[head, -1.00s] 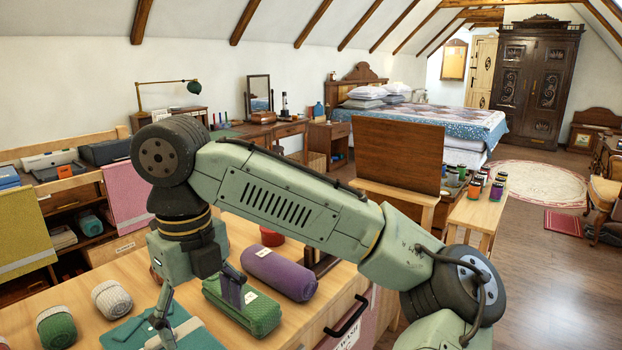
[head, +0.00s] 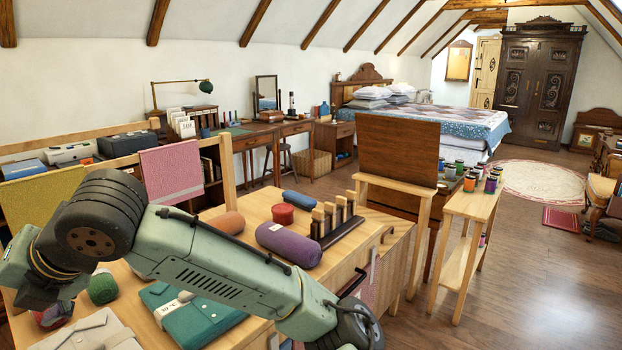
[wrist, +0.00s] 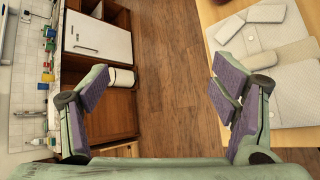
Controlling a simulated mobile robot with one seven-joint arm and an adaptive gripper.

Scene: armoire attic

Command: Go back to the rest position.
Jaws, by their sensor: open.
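My gripper (wrist: 160,92) shows in the wrist view with its two purple-padded fingers wide apart and nothing between them. It hangs over the wooden floor, beside the table edge on the right of that view. In the head view my green arm reaches across the lower left over the wooden table (head: 345,262); the fingers are out of that frame. On the table lie a purple roll (head: 289,245), a teal folded case (head: 195,318) and a grey-white folded case (head: 88,335).
Floor lies free at right (head: 500,275).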

